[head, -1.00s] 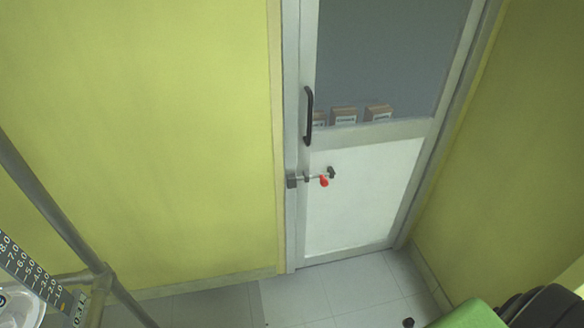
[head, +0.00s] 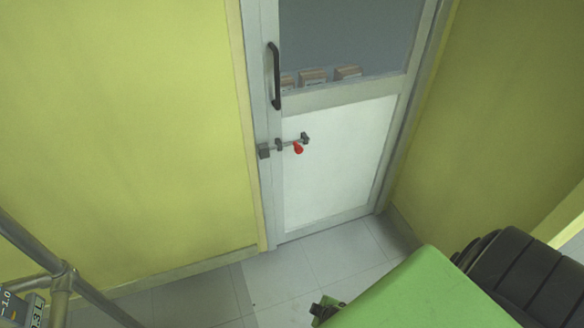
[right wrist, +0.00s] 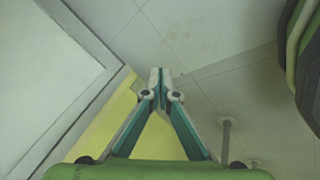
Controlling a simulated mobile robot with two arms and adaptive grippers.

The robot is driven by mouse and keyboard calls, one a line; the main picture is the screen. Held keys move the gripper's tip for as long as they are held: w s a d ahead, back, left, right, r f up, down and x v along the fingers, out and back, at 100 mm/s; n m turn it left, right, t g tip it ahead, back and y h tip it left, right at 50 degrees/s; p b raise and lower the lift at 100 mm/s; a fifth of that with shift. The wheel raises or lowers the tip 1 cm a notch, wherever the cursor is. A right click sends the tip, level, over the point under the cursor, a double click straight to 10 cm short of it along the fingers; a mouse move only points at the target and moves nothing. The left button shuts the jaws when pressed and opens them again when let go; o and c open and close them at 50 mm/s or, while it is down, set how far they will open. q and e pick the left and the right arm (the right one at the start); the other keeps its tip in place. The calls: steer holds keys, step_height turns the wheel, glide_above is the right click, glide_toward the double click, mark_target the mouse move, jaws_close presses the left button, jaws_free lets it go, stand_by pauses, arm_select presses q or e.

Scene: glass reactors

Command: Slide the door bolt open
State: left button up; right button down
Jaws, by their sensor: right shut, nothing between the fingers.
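The door bolt (head: 280,145) is a grey metal bar across the left side of the door, below the black handle. It has a red knob (head: 298,148) hanging from it, close to the right bracket (head: 305,138). Its left end sits at a dark block (head: 263,151) on the frame edge. The door (head: 340,160) is closed, with a white lower panel. My right gripper (right wrist: 160,72) is shut and empty in the right wrist view, above the floor. My green right arm shows at the lower right of the head view, well apart from the bolt. My left gripper is out of view.
A black vertical handle (head: 273,76) is on the door above the bolt. Several boxes (head: 313,77) show behind the glass. Grey metal pipes (head: 62,280) stand at the lower left. Yellow walls (head: 130,120) flank the door, and the tiled floor (head: 285,280) before it is clear.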

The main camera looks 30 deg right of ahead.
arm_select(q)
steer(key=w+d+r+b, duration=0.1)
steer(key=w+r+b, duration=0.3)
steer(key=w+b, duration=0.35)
arm_select(e)
steer(key=w+d+r+n+t+h, duration=0.1)
steer(key=w+d+r+n+t, duration=0.1)
steer(key=w+r, duration=0.6)
steer(key=w+d+r+n+t+h, duration=0.1)
steer(key=w+d+r+t, duration=0.2)
steer(key=w, duration=0.9)
arm_select(q)
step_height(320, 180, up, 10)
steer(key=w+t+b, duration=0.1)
steer(key=b, duration=0.5)
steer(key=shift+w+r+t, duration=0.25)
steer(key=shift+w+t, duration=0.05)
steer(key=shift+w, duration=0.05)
arm_select(e)
steer(key=w+r+n+t+h, duration=0.1)
steer(key=w+r+t, duration=0.2)
steer(key=r, duration=0.9)
steer(key=w+r+t+h, duration=0.2)
steer(key=w+r+t, duration=0.1)
steer(key=r, duration=1)
steer(key=shift+w+d+r+n+h, duration=0.15)
steer(key=shift+w+r+n+h, duration=0.15)
steer(key=shift+n, duration=0.1)
steer(key=shift+w, duration=0.1)
